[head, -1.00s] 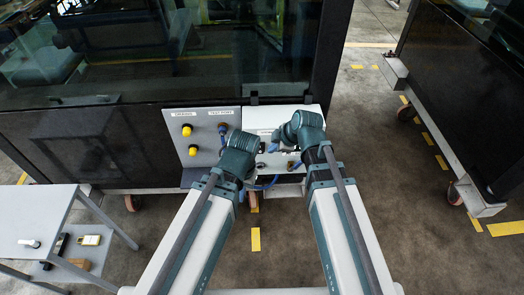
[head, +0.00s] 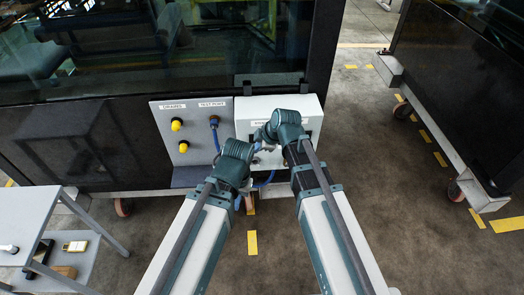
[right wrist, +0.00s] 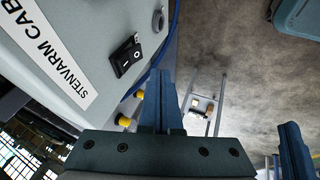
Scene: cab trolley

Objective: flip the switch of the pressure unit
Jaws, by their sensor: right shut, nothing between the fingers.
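The pressure unit is a white box (head: 278,104) at the right of the grey panel in the head view. In the right wrist view its labelled face (right wrist: 75,40) fills the upper left. Its black switch (right wrist: 131,54) has white marks and sits beside the label. My right gripper (right wrist: 158,75) is shut and empty, its fingertips just right of and below the switch in that view, apparently clear of it. In the head view the right gripper (head: 263,139) is before the unit, mostly hidden by its wrist. My left gripper (right wrist: 292,140) shows only partly at the lower right.
A grey panel (head: 160,145) carries yellow caps (head: 177,125) and a port with a blue hose (head: 215,134). A side table (head: 30,215) stands at the lower left. Another dark cab (head: 465,100) stands on the right. The floor between the cabs is clear.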

